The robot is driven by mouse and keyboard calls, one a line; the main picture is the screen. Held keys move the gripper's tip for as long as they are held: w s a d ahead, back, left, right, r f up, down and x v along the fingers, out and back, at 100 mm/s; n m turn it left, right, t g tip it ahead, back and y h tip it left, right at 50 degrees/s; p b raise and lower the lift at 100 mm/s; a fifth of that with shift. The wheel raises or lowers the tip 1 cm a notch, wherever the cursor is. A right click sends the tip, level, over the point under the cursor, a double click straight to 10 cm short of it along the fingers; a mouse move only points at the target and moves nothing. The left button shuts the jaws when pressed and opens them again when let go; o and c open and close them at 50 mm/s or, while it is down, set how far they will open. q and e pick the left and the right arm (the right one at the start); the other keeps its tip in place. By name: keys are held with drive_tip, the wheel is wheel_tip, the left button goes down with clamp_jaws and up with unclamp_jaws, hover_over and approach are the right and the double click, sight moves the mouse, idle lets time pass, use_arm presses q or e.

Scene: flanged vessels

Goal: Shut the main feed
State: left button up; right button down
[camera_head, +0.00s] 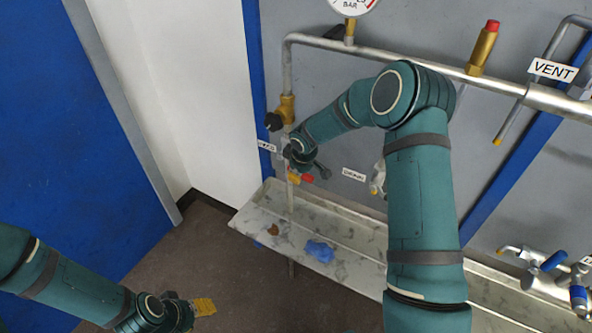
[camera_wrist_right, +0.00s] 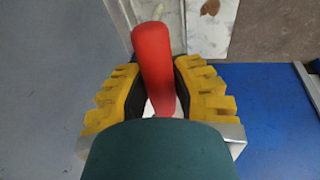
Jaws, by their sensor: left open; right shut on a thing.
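The feed pipe (camera_head: 288,68) runs down the panel at the left. A label (camera_head: 267,146) beside it is partly hidden, so I cannot read it fully. A red handle (camera_head: 307,178) shows just below my right gripper (camera_head: 293,177), whose arm covers much of the valve. In the right wrist view the red handle (camera_wrist_right: 155,65) lies between the yellow finger pads of my right gripper (camera_wrist_right: 158,85), which is shut on it. The valve body is hidden there. My left gripper (camera_head: 203,307) is open and empty, low at the left, well away from the pipes.
A brass valve with a black knob (camera_head: 274,121) sits above the right gripper. A DRAIN label (camera_head: 354,174), a VENT label (camera_head: 553,69) and blue-handled taps (camera_head: 578,296) are to the right. A trough (camera_head: 345,268) below holds a blue cloth (camera_head: 320,251).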

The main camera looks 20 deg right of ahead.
drive_tip(key=shift+d+r+g+h+p, duration=0.1)
drive_tip(key=shift+r+g+h+p, duration=0.45)
drive_tip(key=shift+r+g+h, duration=0.35)
drive_tip(key=shift+r, duration=0.15)
drive_tip(key=c, duration=0.7)
unclamp_jaws()
drive_tip(key=shift+s, duration=0.1)
drive_tip(key=shift+c, duration=0.2)
drive_tip(key=shift+f, duration=0.2)
